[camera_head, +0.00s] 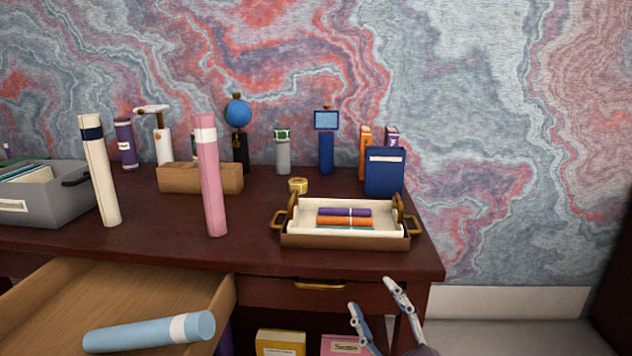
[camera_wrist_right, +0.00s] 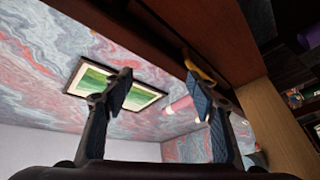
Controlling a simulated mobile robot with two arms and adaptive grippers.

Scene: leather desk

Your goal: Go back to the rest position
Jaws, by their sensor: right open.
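My right gripper (camera_head: 378,300) is at the lower right of the head view, in front of the desk's right end and below its top edge. Its two fingers are apart and nothing is between them. In the right wrist view the right gripper (camera_wrist_right: 157,85) also shows open and empty, with the wall, a framed green picture (camera_wrist_right: 115,92) and the desk's edge beyond. My left gripper is not in the head view.
The dark desk (camera_head: 150,243) holds a tray (camera_head: 340,240) with rolls, a pink tube (camera_head: 212,180), a cream tube (camera_head: 101,175) and a grey bin (camera_head: 60,205). An open drawer (camera_head: 60,300) juts out at left with a blue tube (camera_head: 145,334). The right side is free.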

